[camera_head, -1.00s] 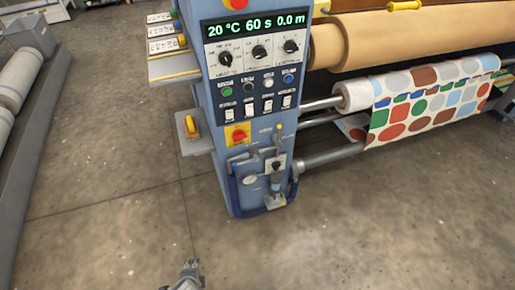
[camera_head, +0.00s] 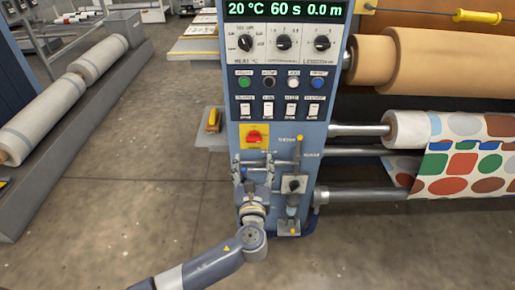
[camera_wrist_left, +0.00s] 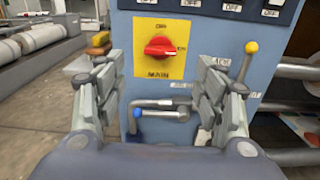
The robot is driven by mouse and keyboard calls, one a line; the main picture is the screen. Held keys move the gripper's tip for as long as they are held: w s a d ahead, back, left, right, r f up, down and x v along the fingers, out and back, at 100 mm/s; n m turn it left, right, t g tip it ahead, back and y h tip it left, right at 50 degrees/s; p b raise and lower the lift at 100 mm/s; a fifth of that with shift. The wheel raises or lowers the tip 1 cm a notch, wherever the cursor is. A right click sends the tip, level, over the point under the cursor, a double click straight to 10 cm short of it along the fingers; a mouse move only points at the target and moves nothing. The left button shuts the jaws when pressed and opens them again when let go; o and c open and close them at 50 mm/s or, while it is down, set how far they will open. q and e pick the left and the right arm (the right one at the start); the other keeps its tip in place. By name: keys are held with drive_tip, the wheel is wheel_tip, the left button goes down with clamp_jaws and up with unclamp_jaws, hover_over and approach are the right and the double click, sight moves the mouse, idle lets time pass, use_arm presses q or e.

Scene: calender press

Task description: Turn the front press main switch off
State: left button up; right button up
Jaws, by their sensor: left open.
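The main switch is a red rotary knob (camera_head: 254,135) on a yellow plate low on the front of the blue press column. In the left wrist view the knob (camera_wrist_left: 161,47) has its handle lying horizontal; OFF is printed above it, a small label sits at its right and MAIN below. My left gripper (camera_head: 255,167) is just below the switch plate in the head view, pointing at the panel. In the wrist view its two fingers (camera_wrist_left: 161,78) are spread wide, empty, either side of the plate's lower part and apart from the knob. My right gripper is not in view.
Above are a green display (camera_head: 285,10), black dials (camera_head: 284,41), coloured buttons (camera_head: 268,83) and white rocker switches (camera_head: 268,109). A yellow-tipped lever (camera_head: 299,148) and grey pipes are close at the right. Rollers with patterned fabric (camera_head: 470,160) extend right.

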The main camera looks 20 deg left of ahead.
sight(254, 142)
use_arm(q)
drive_tip(key=b+x, duration=0.1)
drive_tip(key=x, duration=0.6)
drive_tip(key=shift+w+a+f, duration=0.1)
drive_tip(key=shift+w+f, duration=0.1)
drive_tip(key=shift+w, duration=0.1)
drive_tip(key=shift+w+a+r+b, duration=0.15)
drive_tip(key=shift+w+b, duration=0.2)
drive_tip(key=shift+w, duration=0.3)
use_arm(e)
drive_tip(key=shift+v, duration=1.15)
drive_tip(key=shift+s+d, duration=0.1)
use_arm(q)
drive_tip(key=c, duration=1.1)
